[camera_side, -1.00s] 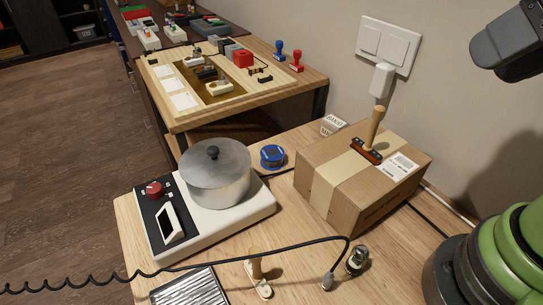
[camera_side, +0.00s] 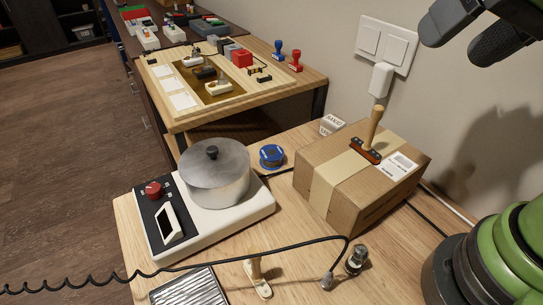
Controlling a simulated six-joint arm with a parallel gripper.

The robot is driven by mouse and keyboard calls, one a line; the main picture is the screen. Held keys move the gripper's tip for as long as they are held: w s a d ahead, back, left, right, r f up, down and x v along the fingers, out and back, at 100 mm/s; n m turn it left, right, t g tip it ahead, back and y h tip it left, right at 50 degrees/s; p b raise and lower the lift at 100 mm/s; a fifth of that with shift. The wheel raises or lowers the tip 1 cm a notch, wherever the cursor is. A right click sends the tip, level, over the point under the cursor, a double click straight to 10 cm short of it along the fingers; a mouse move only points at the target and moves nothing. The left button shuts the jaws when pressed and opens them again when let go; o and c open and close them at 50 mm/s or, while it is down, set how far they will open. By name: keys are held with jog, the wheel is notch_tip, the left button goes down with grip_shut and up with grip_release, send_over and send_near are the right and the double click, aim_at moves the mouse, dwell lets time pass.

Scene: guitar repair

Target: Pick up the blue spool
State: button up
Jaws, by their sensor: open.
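The blue spool (camera_side: 271,156) lies on the wooden table. It sits between the metal pot and the cardboard box, close to the table's back edge. My gripper (camera_side: 466,42) is at the top right, high above the table and to the right of the box. Its two dark fingers are apart and nothing shows between them. The gripper is far from the spool, and part of it is cut off by the picture's edge.
A pot (camera_side: 215,174) stands on a white hotplate (camera_side: 245,213) left of the spool. A cardboard box (camera_side: 340,196) with a wooden-handled stamp (camera_side: 371,138) on it stands to the right. A small white box (camera_side: 332,125) is behind. A coiled black cable (camera_side: 210,260) crosses the front.

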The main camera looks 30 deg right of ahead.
jog(key=w+a+f+g+h, duration=0.15)
jog(key=w+f, duration=0.25)
jog(key=w, duration=0.5)
jog(key=h, duration=0.2)
send_near(272, 152)
jog(key=x, duration=0.3)
jog(key=shift+s+d+f+g+y, duration=0.1)
jog(key=shift+d+f+g+y, duration=0.15)
jog(key=shift+f, duration=0.05)
jog(key=shift+w+x, duration=0.15)
jog(key=shift+x, duration=1.25)
jog(key=shift+w+x, duration=0.2)
jog(key=shift+x, duration=1.25)
jog(key=shift+a+r, duration=0.1)
jog(key=shift+r, duration=0.05)
jog(key=c, duration=0.9)
